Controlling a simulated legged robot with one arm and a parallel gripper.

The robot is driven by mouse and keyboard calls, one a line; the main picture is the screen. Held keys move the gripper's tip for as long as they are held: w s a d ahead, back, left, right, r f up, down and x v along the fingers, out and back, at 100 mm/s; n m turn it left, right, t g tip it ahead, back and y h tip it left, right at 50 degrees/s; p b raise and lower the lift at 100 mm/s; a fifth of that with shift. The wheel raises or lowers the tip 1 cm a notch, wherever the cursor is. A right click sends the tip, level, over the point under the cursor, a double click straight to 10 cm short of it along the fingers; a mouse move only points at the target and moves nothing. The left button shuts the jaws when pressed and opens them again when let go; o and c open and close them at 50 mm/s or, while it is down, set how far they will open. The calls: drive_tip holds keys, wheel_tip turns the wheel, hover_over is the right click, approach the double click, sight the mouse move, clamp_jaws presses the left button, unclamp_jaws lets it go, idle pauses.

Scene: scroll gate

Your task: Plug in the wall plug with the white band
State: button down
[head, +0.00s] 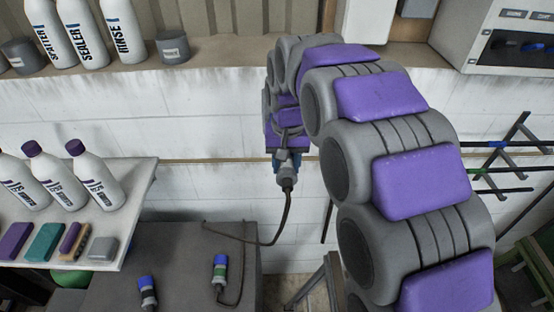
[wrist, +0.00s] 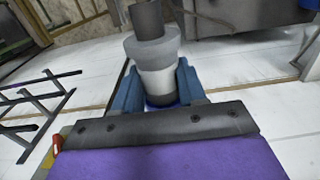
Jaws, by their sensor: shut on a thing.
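My gripper (head: 287,160) is at the white block wall's height in the middle of the head view, in front of the wall. In the wrist view, its blue fingers (wrist: 158,88) are shut around a grey plug (wrist: 152,48) with a white band (wrist: 160,82) and a blue end low between the fingers. In the head view, the plug's dark rear (head: 287,183) hangs below the gripper, with a dark cable running down and left. No socket can be made out; my arm and gripper cover part of the wall.
A shelf (head: 130,215) with bottles and sponges stands left. A rack (head: 510,150) is at right. A ledge (head: 220,50) runs above.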

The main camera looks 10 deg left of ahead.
drive_tip(key=shift+w+d, duration=0.3)
drive_tip(key=shift+w, duration=0.35)
drive_tip(key=w+a+p, duration=0.2)
drive_tip(key=w+a, duration=0.1)
drive_tip(key=w, duration=0.2)
drive_tip(key=shift+w, duration=0.25)
idle(3.3)
